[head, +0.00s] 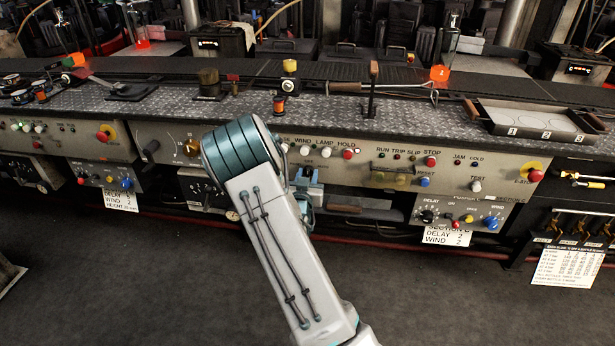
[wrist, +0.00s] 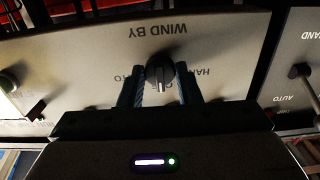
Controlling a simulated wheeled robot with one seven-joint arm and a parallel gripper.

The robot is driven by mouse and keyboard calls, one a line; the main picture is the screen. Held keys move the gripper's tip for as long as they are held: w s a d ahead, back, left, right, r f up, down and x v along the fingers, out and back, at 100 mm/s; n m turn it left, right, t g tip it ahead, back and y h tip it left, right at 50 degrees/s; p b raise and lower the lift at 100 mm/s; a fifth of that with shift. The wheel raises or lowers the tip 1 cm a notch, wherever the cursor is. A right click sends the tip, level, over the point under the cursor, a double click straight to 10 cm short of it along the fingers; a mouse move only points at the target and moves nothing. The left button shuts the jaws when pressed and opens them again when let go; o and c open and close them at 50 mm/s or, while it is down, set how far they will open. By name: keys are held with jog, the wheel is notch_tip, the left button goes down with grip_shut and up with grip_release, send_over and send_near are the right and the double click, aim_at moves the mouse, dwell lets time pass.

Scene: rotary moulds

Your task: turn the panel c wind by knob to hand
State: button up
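The wind by knob (wrist: 159,70) is a dark round knob with a white pointer line, on a beige panel (wrist: 225,40) whose lettering appears upside down in the wrist view. The pointer points down in the picture, between the partly hidden HAND label at right and AUTO label at left. My gripper (wrist: 160,84) has its two blue fingers apart, one on each side of the knob. I cannot tell whether they touch it. In the head view my gripper (head: 308,186) is at the console front, partly behind my arm, and the knob is hidden there.
Another panel (wrist: 296,70) with a HAND/AUTO lever is at the right in the wrist view. In the head view, a lower panel with DELAY and WIND knobs (head: 460,214) is right of my gripper. A tray (head: 535,122) and upright tools stand on the console top. The floor in front is clear.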

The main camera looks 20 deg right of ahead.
jog(key=shift+n, duration=0.3)
jog(key=n+b, duration=0.2)
jog(key=n, duration=0.1)
jog(key=shift+f+n, duration=0.1)
jog(key=shift+n, duration=0.2)
jog(key=shift+n+b, duration=0.35)
jog(key=shift+n, duration=1.95)
jog(key=o, duration=1)
jog(key=v, duration=1.4)
jog(key=shift+p, duration=0.3)
jog(key=shift+w, duration=0.1)
